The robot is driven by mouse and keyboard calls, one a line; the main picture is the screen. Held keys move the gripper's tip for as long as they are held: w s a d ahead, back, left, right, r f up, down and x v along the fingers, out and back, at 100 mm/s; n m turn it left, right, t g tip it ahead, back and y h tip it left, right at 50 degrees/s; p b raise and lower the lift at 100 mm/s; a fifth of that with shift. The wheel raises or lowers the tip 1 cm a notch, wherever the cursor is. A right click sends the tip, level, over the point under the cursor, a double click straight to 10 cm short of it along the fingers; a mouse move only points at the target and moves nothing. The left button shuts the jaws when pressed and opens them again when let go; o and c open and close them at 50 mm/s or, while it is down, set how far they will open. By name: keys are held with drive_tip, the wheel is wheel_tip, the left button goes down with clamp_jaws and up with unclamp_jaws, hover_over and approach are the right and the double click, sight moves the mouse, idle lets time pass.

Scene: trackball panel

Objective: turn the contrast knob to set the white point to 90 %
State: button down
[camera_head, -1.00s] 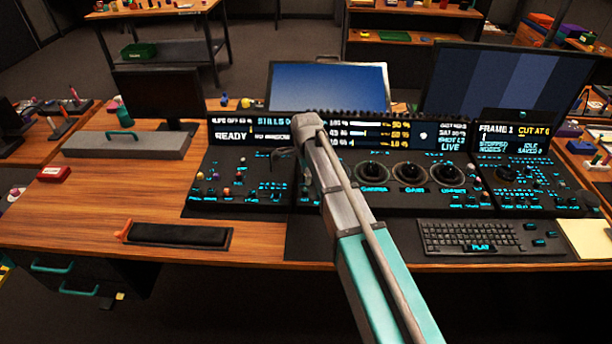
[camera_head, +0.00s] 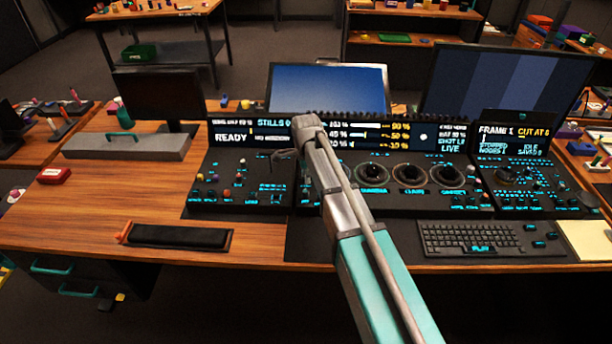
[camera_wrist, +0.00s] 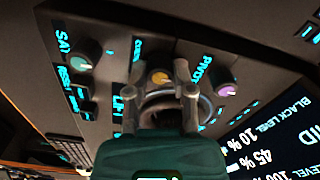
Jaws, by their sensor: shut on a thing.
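In the wrist view my gripper (camera_wrist: 160,92) has its two grey fingers closed on either side of a small knob with an orange-yellow cap, the contrast knob (camera_wrist: 160,77). The label beside it is partly cut off by the gripper. In the head view my arm covers this part of the panel, and the knob and the fingertips cannot be made out there. The display strip (camera_head: 395,133) shows bars and percentages in small, blurred text. In the wrist view the display (camera_wrist: 262,135) shows black level 10 % and a 45 % line below it.
A green-capped knob (camera_wrist: 88,54) by the SAT label and a purple-capped knob (camera_wrist: 226,89) by the PIVOT label flank the gripper. Trackballs (camera_head: 411,174) lie to the right of my arm, with a keyboard (camera_head: 470,238) in front.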

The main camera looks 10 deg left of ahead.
drive_tip(key=n, duration=0.6)
drive_tip(key=shift+n, duration=0.3)
drive_tip(key=n, duration=1.2)
drive_tip(key=shift+n, duration=0.3)
drive_tip(key=n, duration=0.6)
drive_tip(key=shift+n, duration=0.4)
drive_tip(key=shift+c, duration=2.4)
unclamp_jaws()
